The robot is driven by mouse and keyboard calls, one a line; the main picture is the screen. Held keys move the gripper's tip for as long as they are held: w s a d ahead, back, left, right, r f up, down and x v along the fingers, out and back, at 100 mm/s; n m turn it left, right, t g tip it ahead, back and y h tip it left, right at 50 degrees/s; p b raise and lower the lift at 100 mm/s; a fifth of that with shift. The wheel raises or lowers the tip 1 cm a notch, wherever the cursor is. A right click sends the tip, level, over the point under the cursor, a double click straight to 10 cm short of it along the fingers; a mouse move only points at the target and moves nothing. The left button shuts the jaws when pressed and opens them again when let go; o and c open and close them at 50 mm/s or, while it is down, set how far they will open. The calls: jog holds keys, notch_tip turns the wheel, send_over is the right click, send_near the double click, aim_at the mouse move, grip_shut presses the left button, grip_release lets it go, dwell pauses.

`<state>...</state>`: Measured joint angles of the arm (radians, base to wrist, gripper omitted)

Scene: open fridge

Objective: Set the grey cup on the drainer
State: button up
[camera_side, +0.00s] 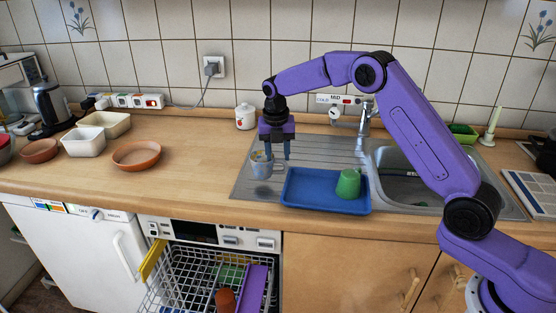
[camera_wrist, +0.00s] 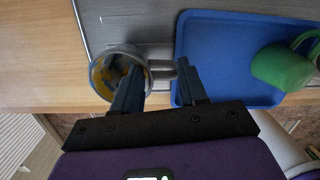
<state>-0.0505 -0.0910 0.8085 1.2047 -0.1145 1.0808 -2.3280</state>
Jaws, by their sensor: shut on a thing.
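The grey cup (camera_side: 261,167) is at my gripper (camera_side: 275,157), over the left part of the ribbed steel drainer (camera_side: 300,155). In the wrist view the cup (camera_wrist: 103,78) looks roughly upright, with yellow and dark patches inside. Its handle (camera_wrist: 160,70) lies between the fingers of my gripper (camera_wrist: 158,88), and the left finger covers part of the cup. My gripper is shut on the cup, apparently at the handle. I cannot tell whether the cup's base touches the drainer. The drainer (camera_wrist: 140,22) also shows in the wrist view.
A blue tray (camera_side: 305,199) with a green cup (camera_side: 348,184) stands just right of the grey cup. The sink basin (camera_side: 410,160) and tap (camera_side: 364,120) are farther right. A white jar (camera_side: 245,117) stands behind. Below, a dishwasher rack (camera_side: 195,272) is pulled out.

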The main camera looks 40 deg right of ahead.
jog(key=shift+f, duration=1.3)
jog(key=o, duration=1.2)
jog(key=shift+s+f, duration=0.1)
